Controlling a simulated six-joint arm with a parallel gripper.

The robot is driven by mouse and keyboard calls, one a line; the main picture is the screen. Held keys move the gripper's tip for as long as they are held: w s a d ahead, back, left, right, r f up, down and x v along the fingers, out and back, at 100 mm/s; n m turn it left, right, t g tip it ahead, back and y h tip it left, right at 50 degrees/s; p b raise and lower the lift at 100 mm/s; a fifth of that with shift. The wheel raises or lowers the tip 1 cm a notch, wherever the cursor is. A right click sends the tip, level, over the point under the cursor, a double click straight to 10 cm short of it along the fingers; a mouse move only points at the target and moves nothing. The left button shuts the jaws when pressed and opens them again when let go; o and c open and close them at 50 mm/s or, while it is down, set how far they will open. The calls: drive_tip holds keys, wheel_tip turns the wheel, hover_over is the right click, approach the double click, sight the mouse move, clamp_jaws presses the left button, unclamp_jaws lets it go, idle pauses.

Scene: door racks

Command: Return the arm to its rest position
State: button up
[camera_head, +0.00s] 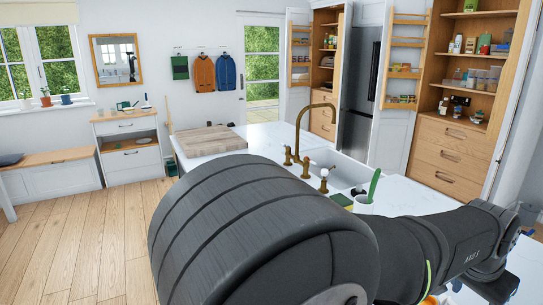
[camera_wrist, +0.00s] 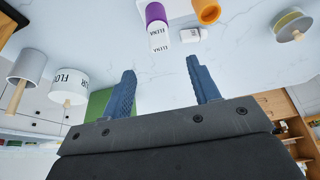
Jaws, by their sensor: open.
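My gripper (camera_wrist: 160,66) shows in the wrist view with its two blue fingers spread apart and nothing between them. Its fingertips point toward a pale marble worktop (camera_wrist: 235,75), and I see no contact with any object. In the head view my own dark arm fills the lower middle and reaches to the lower right over the white worktop (camera_head: 408,185). The gripper cannot be made out clearly there.
In the wrist view, a purple-and-white container (camera_wrist: 157,28), an orange item (camera_wrist: 207,10), a small white block (camera_wrist: 193,34), a round tin (camera_wrist: 292,25) and a lettered white canister (camera_wrist: 69,85) surround the fingers. The head view shows a brass tap (camera_head: 304,130) and open door racks (camera_head: 405,60).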

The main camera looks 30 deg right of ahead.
drive_tip(key=x, duration=1.1)
drive_tip(key=shift+f, duration=0.25)
drive_tip(key=shift+r, duration=0.15)
drive_tip(key=v, duration=1.8)
drive_tip(key=x, duration=1.8)
drive_tip(key=shift+a, duration=0.1)
wheel_tip(320, 180, up, 8)
drive_tip(key=shift+f, duration=0.2)
drive_tip(key=shift+w+d+f, duration=0.15)
drive_tip(key=shift+w+f, duration=0.05)
drive_tip(key=shift+w, duration=0.7)
drive_tip(key=shift+w+d+f, duration=0.1)
drive_tip(key=shift+w+f, duration=0.15)
drive_tip(key=shift+w, duration=0.7)
